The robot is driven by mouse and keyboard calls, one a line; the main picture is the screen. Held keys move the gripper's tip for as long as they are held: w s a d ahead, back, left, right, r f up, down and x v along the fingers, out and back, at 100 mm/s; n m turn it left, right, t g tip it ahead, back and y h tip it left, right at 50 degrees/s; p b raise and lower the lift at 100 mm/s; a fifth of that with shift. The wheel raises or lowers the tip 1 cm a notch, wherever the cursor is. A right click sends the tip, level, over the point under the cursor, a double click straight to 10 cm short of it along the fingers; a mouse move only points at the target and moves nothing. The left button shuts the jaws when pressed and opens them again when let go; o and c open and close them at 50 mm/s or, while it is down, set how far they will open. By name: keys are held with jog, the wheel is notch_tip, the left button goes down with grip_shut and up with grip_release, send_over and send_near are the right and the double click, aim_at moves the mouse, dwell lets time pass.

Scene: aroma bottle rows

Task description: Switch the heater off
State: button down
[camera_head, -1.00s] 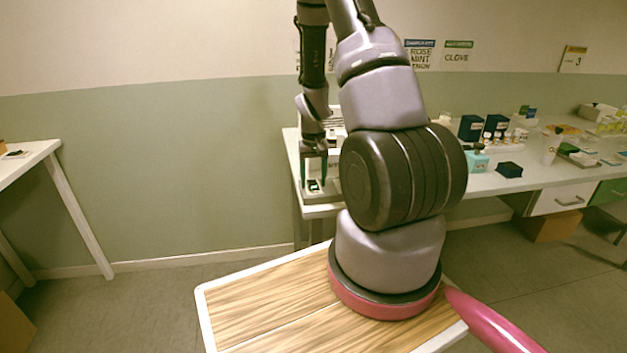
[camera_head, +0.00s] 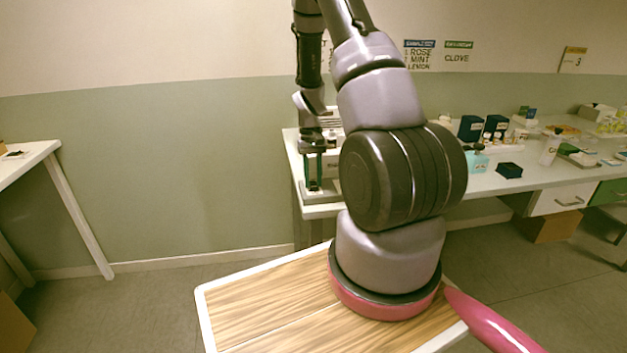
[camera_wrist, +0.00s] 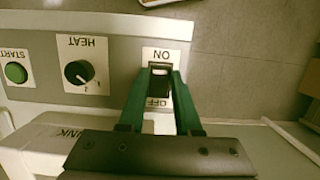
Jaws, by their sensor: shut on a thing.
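The heater's light panel (camera_wrist: 115,60) fills the upper left of the wrist view, its lettering upside down. It carries a black rocker switch (camera_wrist: 159,84) between an ON label and an OFF label, with ON at the picture's top. My gripper (camera_wrist: 161,74) has its green fingers at this switch, one on each side, shut on it. The fingers partly cover the OFF label. Which way the rocker is tipped I cannot tell. In the head view my gripper (camera_head: 312,188) points down at the left end of the bench, and my arm hides much of the heater.
Left of the switch are a black HEAT knob (camera_wrist: 79,73) and a green START button (camera_wrist: 16,73). In the head view the bench (camera_head: 480,185) runs right with dark boxes (camera_head: 470,128) and small bottles. Another table (camera_head: 30,160) stands at far left, with free floor between.

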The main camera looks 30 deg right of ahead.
jog(key=shift+w+g, duration=0.1)
jog(key=shift+g, duration=0.3)
jog(key=c, duration=0.6)
grip_release()
jog(key=v, duration=1)
jog(key=shift+w+d+r, duration=0.15)
jog(key=shift+d+r, duration=0.05)
jog(key=shift+r, duration=0.2)
